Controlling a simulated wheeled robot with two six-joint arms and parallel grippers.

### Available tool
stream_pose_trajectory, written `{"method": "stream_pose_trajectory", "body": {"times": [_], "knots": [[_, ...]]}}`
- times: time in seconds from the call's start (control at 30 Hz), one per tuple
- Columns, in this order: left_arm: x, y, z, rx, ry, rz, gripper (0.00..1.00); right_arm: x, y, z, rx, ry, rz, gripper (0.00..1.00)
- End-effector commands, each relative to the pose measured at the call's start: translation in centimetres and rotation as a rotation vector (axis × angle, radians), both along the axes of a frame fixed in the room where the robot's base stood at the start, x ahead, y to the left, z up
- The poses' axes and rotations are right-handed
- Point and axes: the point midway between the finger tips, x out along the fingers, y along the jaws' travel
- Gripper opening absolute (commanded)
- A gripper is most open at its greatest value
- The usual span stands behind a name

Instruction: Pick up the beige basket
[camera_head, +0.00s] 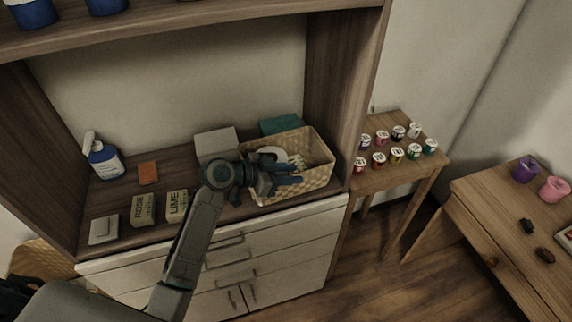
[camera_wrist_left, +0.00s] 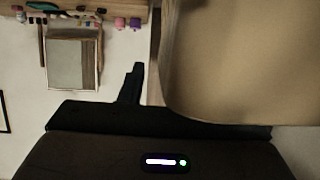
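The beige basket (camera_head: 318,180), woven and rectangular, stands at the right end of the wooden shelf above the drawers. It holds a white item and other small things. My left gripper (camera_head: 288,175) is over the basket's front left part, with its two dark fingers apart and pointing right. In the left wrist view a large plain beige surface (camera_wrist_left: 245,60), apparently the basket close up, fills the right side. One finger (camera_wrist_left: 133,85) shows left of it with a small gap; the other finger is hidden there. Contact cannot be told. My right gripper is not in view.
An upright panel (camera_head: 340,90) stands close on the basket's right.

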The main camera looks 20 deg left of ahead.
Motion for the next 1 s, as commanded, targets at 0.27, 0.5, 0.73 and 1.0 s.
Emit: {"method": "stream_pose_trajectory", "body": {"times": [0.27, 0.5, 0.73, 1.0], "knots": [[0.1, -0.2, -0.2, 0.001, 0.000, 0.000, 0.30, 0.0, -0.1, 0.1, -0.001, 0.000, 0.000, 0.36], [0.1, -0.2, -0.2, 0.001, 0.000, 0.000, 0.00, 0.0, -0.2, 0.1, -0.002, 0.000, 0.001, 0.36], [0.1, -0.2, -0.1, 0.001, -0.001, 0.000, 0.00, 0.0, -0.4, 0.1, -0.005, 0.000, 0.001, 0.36], [0.2, -0.2, 1.9, 0.001, -0.008, -0.003, 0.00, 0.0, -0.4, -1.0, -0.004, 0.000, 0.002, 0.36]]}}
